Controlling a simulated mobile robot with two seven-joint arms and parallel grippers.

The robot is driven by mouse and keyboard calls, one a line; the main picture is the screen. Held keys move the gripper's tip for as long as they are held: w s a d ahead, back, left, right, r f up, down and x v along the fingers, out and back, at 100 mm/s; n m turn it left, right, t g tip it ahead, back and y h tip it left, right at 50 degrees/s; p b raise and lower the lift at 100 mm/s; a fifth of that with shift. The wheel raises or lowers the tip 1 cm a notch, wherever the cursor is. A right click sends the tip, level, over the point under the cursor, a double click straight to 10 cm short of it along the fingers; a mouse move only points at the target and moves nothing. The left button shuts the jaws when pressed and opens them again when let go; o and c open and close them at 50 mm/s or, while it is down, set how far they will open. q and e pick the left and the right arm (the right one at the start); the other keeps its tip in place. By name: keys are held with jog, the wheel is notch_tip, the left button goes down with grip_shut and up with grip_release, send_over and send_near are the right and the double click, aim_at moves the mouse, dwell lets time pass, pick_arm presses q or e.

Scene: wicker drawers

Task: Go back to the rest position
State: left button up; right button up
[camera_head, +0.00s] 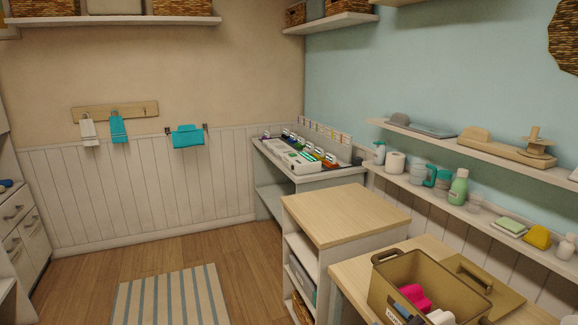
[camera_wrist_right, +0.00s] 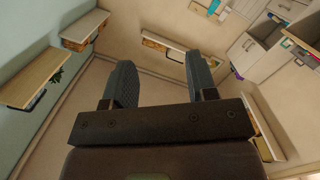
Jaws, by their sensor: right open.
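My right gripper (camera_wrist_right: 161,84) shows in the right wrist view with its two dark fingers spread apart. Nothing is between the fingers, and it points at bare wall and shelving in the background. Neither of my grippers nor arms shows in the head view. My left gripper is in neither view.
A light wooden-topped cabinet (camera_head: 345,212) stands at the centre right. Nearer, an olive box (camera_head: 385,290) with pink and white items sits on a lower wooden top. Wall shelves (camera_head: 530,170) with bottles run along the right. The wooden floor with a striped rug (camera_head: 170,298) is open at left.

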jog(key=s+d+f+m+g+h, duration=0.2)
jog(key=s+d+f+m, duration=0.1)
jog(key=s+f, duration=0.5)
jog(key=s+d+f+m+g+h, duration=0.2)
jog(key=s+f+m, duration=0.4)
jog(key=s, duration=0.8)
notch_tip(320, 180, down, 3)
jog(key=shift+s+d+f+h, duration=0.1)
jog(key=shift+s+d+h, duration=0.15)
jog(key=shift+d+h, duration=0.4)
